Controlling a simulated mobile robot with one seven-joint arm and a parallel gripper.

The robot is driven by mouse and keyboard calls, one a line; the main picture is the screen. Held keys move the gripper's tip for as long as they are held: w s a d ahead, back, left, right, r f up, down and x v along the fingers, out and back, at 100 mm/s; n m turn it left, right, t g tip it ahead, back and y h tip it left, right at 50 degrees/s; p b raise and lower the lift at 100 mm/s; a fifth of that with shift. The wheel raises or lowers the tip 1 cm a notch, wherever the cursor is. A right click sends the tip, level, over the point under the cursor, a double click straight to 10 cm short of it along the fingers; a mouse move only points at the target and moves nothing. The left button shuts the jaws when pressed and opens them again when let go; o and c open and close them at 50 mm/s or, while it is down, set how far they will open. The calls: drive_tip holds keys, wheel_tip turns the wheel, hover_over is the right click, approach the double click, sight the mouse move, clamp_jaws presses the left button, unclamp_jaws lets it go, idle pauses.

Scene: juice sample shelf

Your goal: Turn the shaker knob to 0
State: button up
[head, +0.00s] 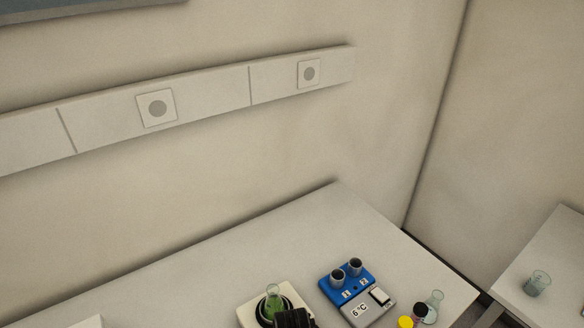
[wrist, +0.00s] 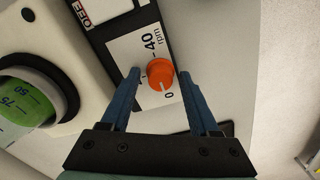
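The orange shaker knob (wrist: 160,75) shows in the wrist view on a white label printed with 40, rpm and 0. A short pale mark on the knob seems to point down toward the 0; it is too small to be sure. My gripper (wrist: 160,79) is open, with one blue finger on each side of the knob and a small gap visible at both. The white shaker (head: 246,317) is at the bottom of the head view and carries a flask of green liquid (head: 273,301). My dark gripper covers its right part there, hiding the knob.
A blue and grey device (head: 333,293) reading 6 °C, with two dark vials, stands right of the shaker. Yellow-capped (head: 405,322) and dark vials and a clear flask (head: 433,306) are near the front edge. An OFF switch (wrist: 91,12) is near the label.

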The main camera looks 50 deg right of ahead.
drive_tip(key=shift+r, duration=0.1)
wheel_tip(320, 180, up, 13)
drive_tip(key=b, duration=0.1)
drive_tip(key=shift+b, duration=0.35)
idle(0.8)
